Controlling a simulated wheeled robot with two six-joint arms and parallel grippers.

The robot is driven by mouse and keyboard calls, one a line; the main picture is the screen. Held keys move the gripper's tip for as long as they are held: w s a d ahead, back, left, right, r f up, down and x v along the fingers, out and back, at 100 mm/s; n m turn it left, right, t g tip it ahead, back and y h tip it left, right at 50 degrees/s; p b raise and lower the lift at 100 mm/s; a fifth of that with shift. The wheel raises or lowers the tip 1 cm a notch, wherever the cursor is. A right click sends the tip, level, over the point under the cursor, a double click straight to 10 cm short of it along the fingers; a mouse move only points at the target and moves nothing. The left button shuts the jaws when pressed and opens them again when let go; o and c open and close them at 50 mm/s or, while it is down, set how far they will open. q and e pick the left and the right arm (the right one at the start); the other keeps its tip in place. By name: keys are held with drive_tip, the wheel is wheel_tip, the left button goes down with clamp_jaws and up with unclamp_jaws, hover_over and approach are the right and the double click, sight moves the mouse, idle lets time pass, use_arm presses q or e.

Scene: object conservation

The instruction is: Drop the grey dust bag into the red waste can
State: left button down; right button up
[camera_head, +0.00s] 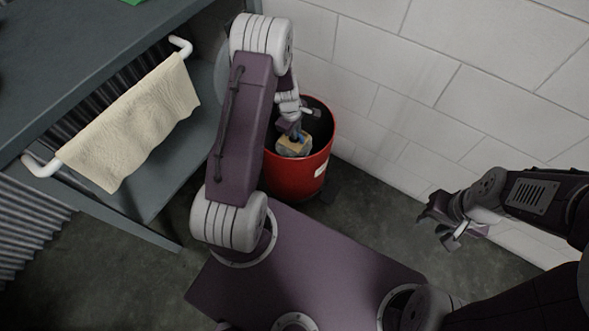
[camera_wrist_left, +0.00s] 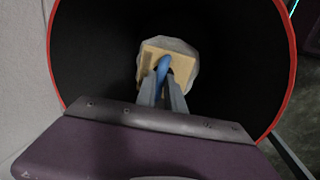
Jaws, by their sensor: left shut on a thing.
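The red waste can (camera_head: 300,183) stands on the floor against the white wall in the head view. Its red rim (camera_wrist_left: 292,62) rings a dark inside in the left wrist view. My left gripper (camera_head: 294,136) is at the can's mouth, shut on the grey dust bag (camera_head: 294,150). The bag also shows in the left wrist view (camera_wrist_left: 193,70), grey with a tan square panel and a blue part between the fingers. It hangs within the can's opening; its height above the bottom is unclear. My right gripper (camera_head: 447,235) is away to the right, apart from the can, and looks open and empty.
A grey workbench (camera_head: 60,60) stands at the left, with a cream towel (camera_head: 135,125) hanging on its white rail. The white block wall (camera_head: 400,60) is close behind the can. Bare dark floor (camera_head: 375,205) lies right of the can.

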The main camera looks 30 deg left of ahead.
sight(295, 148)
use_arm(q)
drive_tip(key=shift+f+b, duration=4.35)
drive_tip(key=shift+f, duration=1.2)
drive_tip(key=c, duration=1.4)
unclamp_jaws()
drive_tip(key=shift+c, duration=0.2)
drive_tip(key=r+p, duration=0.3)
drive_tip(key=r, duration=0.1)
drive_tip(key=s+r+p, duration=0.1)
drive_tip(key=r+p, duration=0.2)
drive_tip(key=r, duration=0.1)
drive_tip(key=s+r+p, duration=0.1)
drive_tip(key=r+p, duration=0.2)
drive_tip(key=r, duration=0.2)
drive_tip(key=shift+s, duration=0.15)
drive_tip(key=s+d+r+m+g, duration=0.1)
drive_tip(key=s+d+r+m, duration=0.9)
drive_tip(key=s+r+m, duration=0.4)
drive_tip(key=s+m, duration=0.1)
drive_tip(key=m, duration=0.2)
